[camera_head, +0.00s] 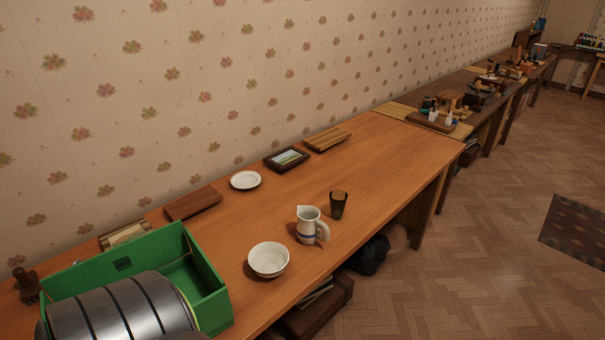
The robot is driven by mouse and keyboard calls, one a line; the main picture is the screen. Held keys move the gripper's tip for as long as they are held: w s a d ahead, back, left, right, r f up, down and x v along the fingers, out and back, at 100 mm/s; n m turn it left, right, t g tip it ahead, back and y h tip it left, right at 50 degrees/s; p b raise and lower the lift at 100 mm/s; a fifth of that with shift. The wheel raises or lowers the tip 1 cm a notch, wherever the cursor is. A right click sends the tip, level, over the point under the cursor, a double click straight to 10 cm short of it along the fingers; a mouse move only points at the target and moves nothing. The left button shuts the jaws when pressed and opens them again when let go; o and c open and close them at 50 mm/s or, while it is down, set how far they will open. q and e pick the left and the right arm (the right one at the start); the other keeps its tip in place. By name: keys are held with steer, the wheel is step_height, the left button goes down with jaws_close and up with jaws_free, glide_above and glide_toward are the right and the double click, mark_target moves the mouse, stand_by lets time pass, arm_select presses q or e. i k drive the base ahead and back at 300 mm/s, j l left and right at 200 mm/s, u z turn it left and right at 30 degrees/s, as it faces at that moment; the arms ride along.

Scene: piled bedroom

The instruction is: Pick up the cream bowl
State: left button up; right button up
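The cream bowl (268,260) stands upright on the wooden table (300,180), close to the table's front edge. Its inside looks empty. A cream jug (308,225) with a handle stands just to its right and a little behind, apart from it.
A green open box (205,290) stands left of the bowl. A dark cup (338,204) is beyond the jug. A white plate (245,180), a picture frame (286,158) and wooden boards (193,203) lie along the wall. The table's right half is largely clear.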

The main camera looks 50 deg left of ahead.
mark_target(268, 260)
steer(key=i+u, duration=0.4)
steer(key=i+l+u, duration=0.3)
steer(key=i+u, duration=0.15)
steer(key=i+l+u, duration=0.4)
steer(key=i+j, duration=0.05)
